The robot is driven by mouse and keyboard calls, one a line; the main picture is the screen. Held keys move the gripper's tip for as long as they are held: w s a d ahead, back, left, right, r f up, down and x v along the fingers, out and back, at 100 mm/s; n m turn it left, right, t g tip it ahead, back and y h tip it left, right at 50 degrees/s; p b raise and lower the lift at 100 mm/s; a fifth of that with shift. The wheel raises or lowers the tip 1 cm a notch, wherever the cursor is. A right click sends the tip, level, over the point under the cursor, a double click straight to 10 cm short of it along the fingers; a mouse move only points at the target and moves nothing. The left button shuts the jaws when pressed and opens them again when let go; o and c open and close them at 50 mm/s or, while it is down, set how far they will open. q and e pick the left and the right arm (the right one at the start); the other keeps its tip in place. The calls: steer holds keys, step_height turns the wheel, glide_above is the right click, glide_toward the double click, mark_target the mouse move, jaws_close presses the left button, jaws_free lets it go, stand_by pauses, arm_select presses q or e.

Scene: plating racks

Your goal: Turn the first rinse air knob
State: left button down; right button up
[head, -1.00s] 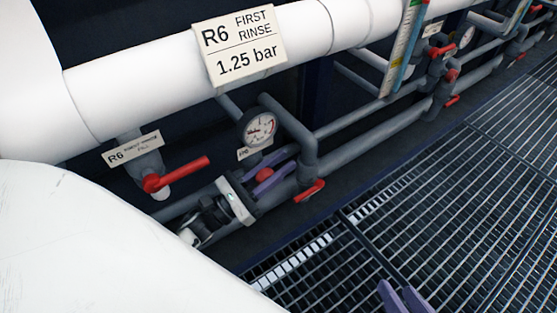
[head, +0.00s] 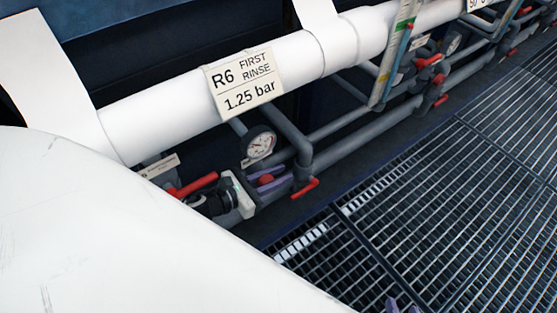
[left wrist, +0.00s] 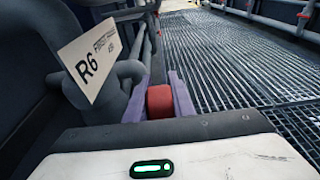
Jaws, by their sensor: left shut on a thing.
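The red first rinse air knob (head: 265,180) sits low on the grey pipework below the pressure gauge. My left gripper (head: 269,180) reaches it from the left, with one purple finger on each side. In the left wrist view the red knob (left wrist: 160,101) is between the two fingers (left wrist: 160,98), which are shut on it. The white "R6 FIRST RINSE 1.25 bar" sign (head: 243,84) hangs on the white pipe above. The round gauge (head: 261,142) is just above the knob; its reading is too small to tell. My right gripper (head: 403,307) shows only as two separated purple fingertips at the bottom edge.
A red lever handle (head: 192,186) is left of my left gripper, and another (head: 305,188) is right of the knob. Grey pipes with more red handles run to the upper right. The metal grating floor (head: 430,190) is clear. My white arm covers the lower left.

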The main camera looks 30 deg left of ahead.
arm_select(q)
steer(key=shift+f, duration=0.1)
steer(key=c, duration=1.8)
jaws_free()
steer(key=shift+s+a, duration=0.1)
steer(key=shift+s, duration=0.05)
